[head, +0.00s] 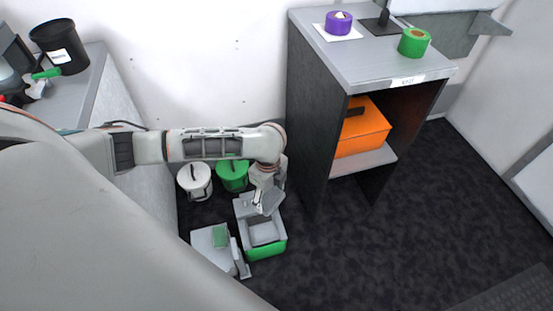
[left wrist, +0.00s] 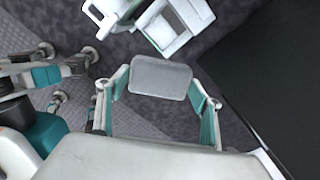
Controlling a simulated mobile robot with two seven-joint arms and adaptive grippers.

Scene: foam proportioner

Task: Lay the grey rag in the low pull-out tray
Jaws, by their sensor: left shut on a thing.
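My left gripper (head: 266,201) hangs low beside the cabinet, pointing down. It is shut on the grey rag (left wrist: 160,78), a flat rounded grey piece held between the two fingertips in the left wrist view. The low tray (head: 266,251) is a grey open box with a green front, close to the floor. In the head view the gripper and rag are over its back part and hide some of it. I cannot tell whether the rag touches the tray. My right gripper is not in view.
A white bucket (head: 195,181) and a green bucket (head: 232,176) stand behind the tray. A dark cabinet (head: 310,130) rises to the right, with an orange box (head: 362,130) on its shelf. The dark floor (head: 350,260) to the right is clear.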

